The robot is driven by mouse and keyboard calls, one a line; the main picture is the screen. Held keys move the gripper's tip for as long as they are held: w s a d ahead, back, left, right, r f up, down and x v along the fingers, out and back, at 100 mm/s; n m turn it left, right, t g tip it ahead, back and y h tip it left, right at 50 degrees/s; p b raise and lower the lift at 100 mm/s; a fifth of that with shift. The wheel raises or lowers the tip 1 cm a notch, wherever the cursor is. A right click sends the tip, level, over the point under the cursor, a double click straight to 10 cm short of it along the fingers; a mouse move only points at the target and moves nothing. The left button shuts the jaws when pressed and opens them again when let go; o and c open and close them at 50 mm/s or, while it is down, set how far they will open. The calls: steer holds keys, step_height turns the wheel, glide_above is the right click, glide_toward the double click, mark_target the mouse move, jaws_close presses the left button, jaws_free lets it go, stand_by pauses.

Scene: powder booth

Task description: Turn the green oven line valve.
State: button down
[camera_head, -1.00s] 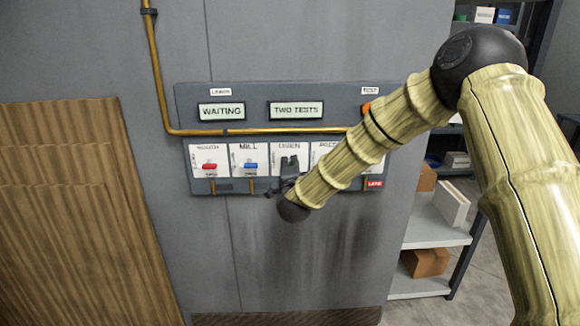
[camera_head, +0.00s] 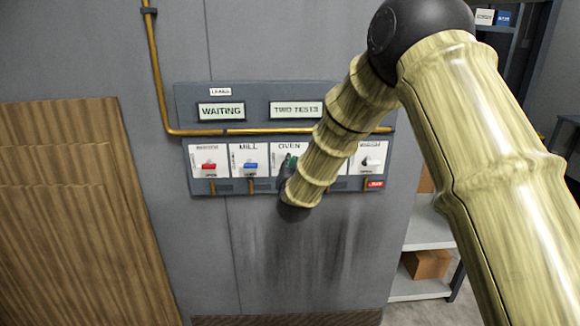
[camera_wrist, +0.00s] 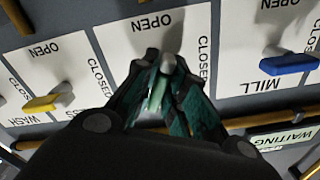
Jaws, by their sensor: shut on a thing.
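The green oven valve handle (camera_head: 292,160) is on the white OVEN plate (camera_head: 290,147), the third plate from the left on the wall panel. In the wrist view the pale green handle (camera_wrist: 156,92) lies between my fingers, in front of its plate (camera_wrist: 188,35) marked OPEN and CLOSED. My gripper (camera_wrist: 158,64) is shut on the handle, with its fingertips close to the plate. In the head view my gripper (camera_head: 288,170) is mostly hidden behind my forearm. The handle's exact angle is hard to tell.
A red valve (camera_head: 208,166) and blue MILL valve (camera_head: 250,165) sit to the left. A yellow WASH valve (camera_wrist: 40,103) neighbours the oven plate. A white-handled valve (camera_head: 372,162) is farther right. A copper pipe (camera_head: 255,131) crosses above; shelves (camera_head: 425,232) stand right.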

steer(key=n, duration=0.5)
steer(key=shift+f, duration=0.1)
steer(key=shift+n, duration=0.3)
stand_by(0.4)
steer(key=c, duration=1.5)
jaws_free()
steer(key=shift+s, duration=0.1)
steer(key=s, duration=1.2)
steer(key=shift+d, duration=0.15)
